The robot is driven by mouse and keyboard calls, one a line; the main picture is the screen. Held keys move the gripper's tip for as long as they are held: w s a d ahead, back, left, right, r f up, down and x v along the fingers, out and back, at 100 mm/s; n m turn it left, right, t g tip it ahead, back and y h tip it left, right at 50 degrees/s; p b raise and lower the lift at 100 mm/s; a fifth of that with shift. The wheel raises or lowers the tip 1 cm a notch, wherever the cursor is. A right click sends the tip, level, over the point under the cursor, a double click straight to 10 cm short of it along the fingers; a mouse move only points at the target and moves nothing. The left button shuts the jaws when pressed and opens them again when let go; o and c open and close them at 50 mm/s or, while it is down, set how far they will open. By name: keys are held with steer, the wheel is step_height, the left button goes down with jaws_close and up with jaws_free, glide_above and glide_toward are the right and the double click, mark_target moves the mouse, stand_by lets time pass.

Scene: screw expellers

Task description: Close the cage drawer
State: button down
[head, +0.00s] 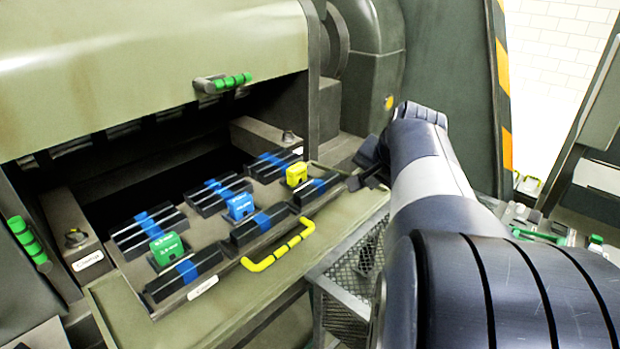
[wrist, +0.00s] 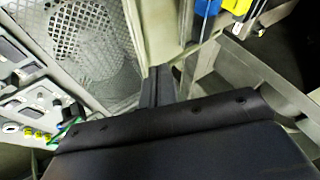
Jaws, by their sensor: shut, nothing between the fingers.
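The drawer (head: 225,262) is pulled out from the dark opening of a green machine. It carries black bar packs with blue bands and green, blue and yellow blocks. A yellow-and-black handle (head: 278,246) is on its front edge. My gripper (head: 358,180) is to the right of the drawer, near its right rear corner and apart from the handle. In the wrist view my gripper (wrist: 157,86) is shut and empty. Whether it touches the drawer's side cannot be told.
A mesh basket (head: 352,268) is below right of the drawer, under my arm; mesh also shows in the wrist view (wrist: 88,42). A raised green cover (head: 150,65) with a green handle (head: 228,82) hangs above the opening. A striped post (head: 503,105) stands behind my arm.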

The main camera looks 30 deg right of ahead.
steer(key=x, duration=0.9)
steer(key=shift+w+d+f, duration=0.2)
steer(key=shift+d, duration=0.05)
steer(key=shift+w+a+p, duration=0.2)
steer(key=shift+w+p, duration=0.1)
steer(key=shift+w, duration=0.3)
steer(key=shift+w+a+p, duration=0.2)
steer(key=shift+w+p, duration=0.05)
steer(key=shift+w, duration=0.4)
steer(key=shift+w+a+f, duration=0.1)
steer(key=shift+w+a, duration=0.15)
steer(key=shift+w, duration=0.5)
